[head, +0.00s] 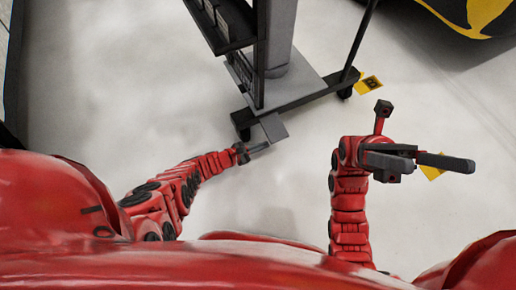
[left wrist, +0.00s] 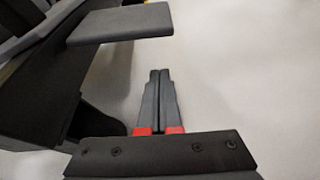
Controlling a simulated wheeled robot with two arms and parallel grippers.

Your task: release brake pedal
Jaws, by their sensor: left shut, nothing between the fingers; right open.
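The brake pedal (head: 274,127) is a flat grey plate that juts from the dark base of a wheeled cart. My left gripper (head: 264,147) is shut and empty, just on the near side of the pedal in the head view. In the left wrist view the pedal (left wrist: 118,24) lies at the upper left, and the shut fingertips (left wrist: 159,72) point up the picture, below and a little right of its edge. Whether they are above or below the pedal's height I cannot tell. My right gripper (head: 442,160) is open and empty, away to the right.
The cart's dark base (head: 300,96) has casters and carries a grey column (head: 281,35) and black shelves (head: 228,20). Yellow markers (head: 369,84) lie on the pale floor. A yellow and black object (head: 470,14) is at the top right.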

